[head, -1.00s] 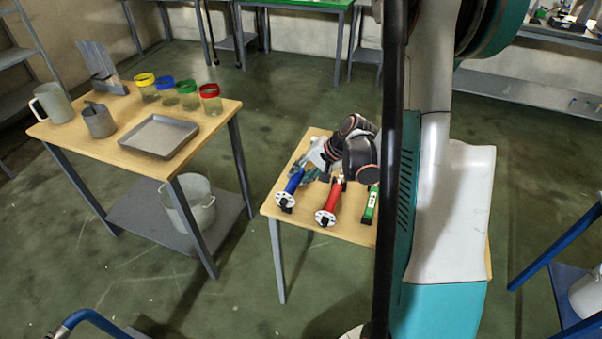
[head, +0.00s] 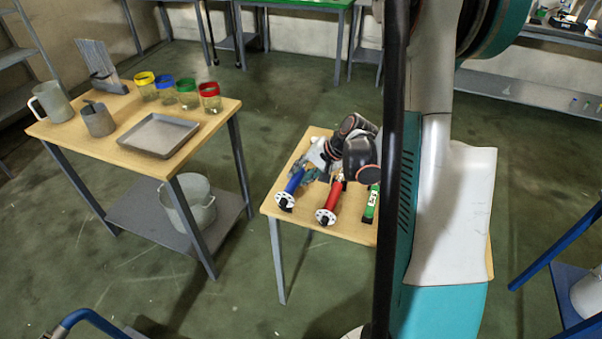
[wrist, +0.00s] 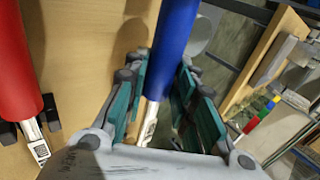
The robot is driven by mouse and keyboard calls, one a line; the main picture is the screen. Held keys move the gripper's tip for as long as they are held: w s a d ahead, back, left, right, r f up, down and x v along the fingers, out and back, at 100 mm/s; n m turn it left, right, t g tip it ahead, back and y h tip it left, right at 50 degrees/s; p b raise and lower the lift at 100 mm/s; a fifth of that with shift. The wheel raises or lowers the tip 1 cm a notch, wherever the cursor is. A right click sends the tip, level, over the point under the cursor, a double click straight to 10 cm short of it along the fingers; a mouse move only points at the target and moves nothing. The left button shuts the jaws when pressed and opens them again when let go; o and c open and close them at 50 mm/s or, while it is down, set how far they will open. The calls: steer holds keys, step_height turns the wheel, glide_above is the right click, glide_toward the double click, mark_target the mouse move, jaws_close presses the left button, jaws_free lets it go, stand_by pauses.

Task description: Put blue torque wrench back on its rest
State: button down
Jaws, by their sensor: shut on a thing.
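The blue torque wrench (head: 294,182) is at the left edge of the small wooden table, its white disc end toward the near side. My gripper (head: 312,172) is at its far part, low by the tabletop. In the wrist view the blue handle (wrist: 174,45) runs between the teal finger pads of my gripper (wrist: 160,82), which is shut on the wrench near the handle's metal end. The rest under the blue wrench is hidden, and I cannot tell whether the wrench touches it.
A red wrench (head: 331,203) lies just right of the blue one, with a black holder (wrist: 51,112) at its shaft. A green tool (head: 371,204) lies further right on the small table (head: 306,222). A larger table (head: 75,133) with jars and a tray stands left.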

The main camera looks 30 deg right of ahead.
steer(key=shift+f+b, duration=0.45)
steer(key=shift+f, duration=0.7)
steer(key=c, duration=1.2)
jaws_free()
steer(key=shift+c, duration=0.2)
steer(key=v, duration=1.2)
steer(key=shift+a, duration=0.1)
